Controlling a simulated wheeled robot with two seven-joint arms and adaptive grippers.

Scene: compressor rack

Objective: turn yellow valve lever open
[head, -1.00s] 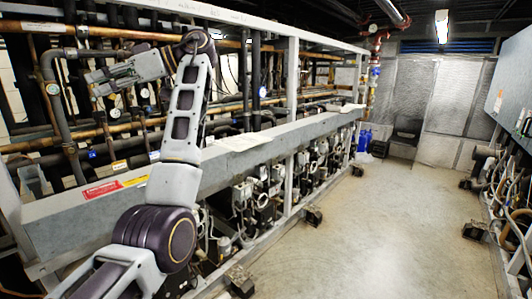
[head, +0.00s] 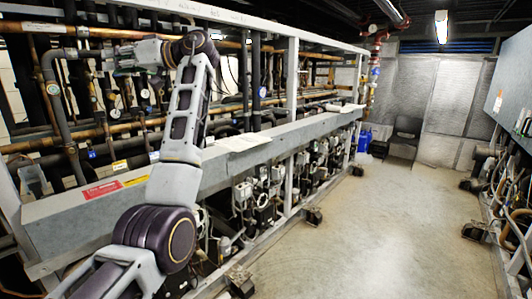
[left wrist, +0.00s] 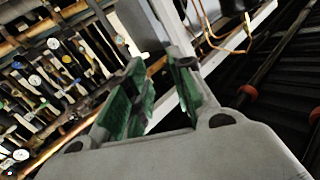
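My left gripper (head: 108,58) is raised in front of the pipe rack, at the upper left of the head view. In the left wrist view my left gripper (left wrist: 155,78) shows two green-padded fingers with a gap between them. It looks open, and I see nothing held. I cannot make out a yellow valve lever in either view; it may be hidden behind my arm or too small to tell. My right gripper is not in view.
Copper and dark pipes (head: 258,85) with gauges fill the rack. A grey ledge (head: 70,222) with red and yellow labels runs along its front. An upright post (head: 292,78) stands right of my arm.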

